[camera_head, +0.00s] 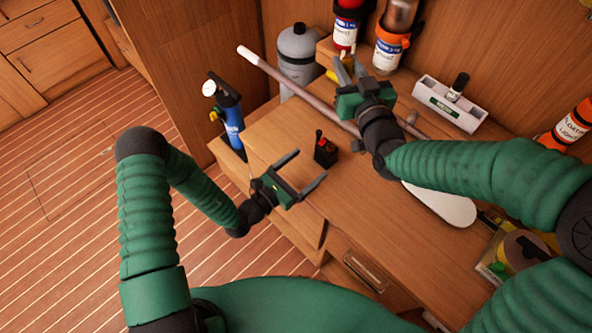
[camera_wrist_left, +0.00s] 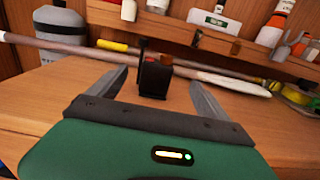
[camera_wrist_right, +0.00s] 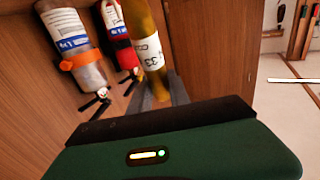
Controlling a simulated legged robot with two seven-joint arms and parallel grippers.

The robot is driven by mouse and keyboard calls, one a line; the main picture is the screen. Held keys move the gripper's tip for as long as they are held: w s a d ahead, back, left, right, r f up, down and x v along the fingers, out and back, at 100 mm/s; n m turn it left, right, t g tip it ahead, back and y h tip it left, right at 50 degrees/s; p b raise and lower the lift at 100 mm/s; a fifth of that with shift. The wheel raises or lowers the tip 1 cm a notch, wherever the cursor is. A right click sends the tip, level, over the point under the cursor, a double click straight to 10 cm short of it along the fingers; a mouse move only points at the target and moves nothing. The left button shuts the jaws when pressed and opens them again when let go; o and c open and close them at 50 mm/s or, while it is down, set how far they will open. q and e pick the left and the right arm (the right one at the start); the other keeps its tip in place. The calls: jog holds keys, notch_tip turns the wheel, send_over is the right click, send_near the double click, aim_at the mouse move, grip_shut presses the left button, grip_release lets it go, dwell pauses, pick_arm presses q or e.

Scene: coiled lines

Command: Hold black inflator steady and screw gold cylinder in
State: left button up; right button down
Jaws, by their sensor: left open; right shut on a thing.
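The black inflator (camera_head: 325,150), a small black block with a red part on top, stands on the desk. In the left wrist view the black inflator (camera_wrist_left: 155,77) is between and beyond the fingertips. My left gripper (camera_head: 310,164) is open just in front of it, with no visible contact. My right gripper (camera_head: 350,68) is raised near the back shelf, shut on the gold cylinder (camera_wrist_right: 147,45). The cylinder's lower end lies between the fingers in the right wrist view. In the head view it is mostly hidden, and I cannot tell whether the yellow patch beside the gripper belongs to it.
A long pale pole (camera_head: 285,82) lies across the desk behind the inflator. A grey tank (camera_head: 298,55) and a blue pump (camera_head: 230,115) stand at left. Red (camera_head: 346,28) and orange-strapped (camera_head: 390,45) bottles line the back. A white holder (camera_head: 448,103) sits at right.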

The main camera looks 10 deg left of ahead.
aim_at(320, 151)
pick_arm(q)
jog(key=x, duration=0.4)
jog(key=shift+w+d, duration=0.15)
jog(key=shift+d, duration=0.05)
jog(key=w, duration=0.4)
jog(key=shift+d, duration=0.35)
jog(key=shift+w+d, duration=0.1)
jog(key=shift+d, duration=0.6)
pick_arm(e)
jog(key=shift+a, duration=0.55)
pick_arm(q)
jog(key=shift+d, duration=0.25)
jog(key=c, duration=0.4)
pick_arm(e)
jog(key=shift+d, duration=0.3)
pick_arm(q)
jog(key=shift+a, duration=0.65)
jog(key=c, duration=1)
jog(key=shift+c, duration=1.4)
jog(key=shift+d, duration=0.35)
pick_arm(e)
notch_tip(320, 151, down, 15)
jog(key=s+a+n+t+y, duration=0.1)
jog(key=n+y, duration=0.1)
jog(key=y, duration=0.3)
jog(key=shift+s+a+n, duration=0.2)
jog(key=shift+s+n, duration=0.1)
jog(key=shift+s, duration=0.1)
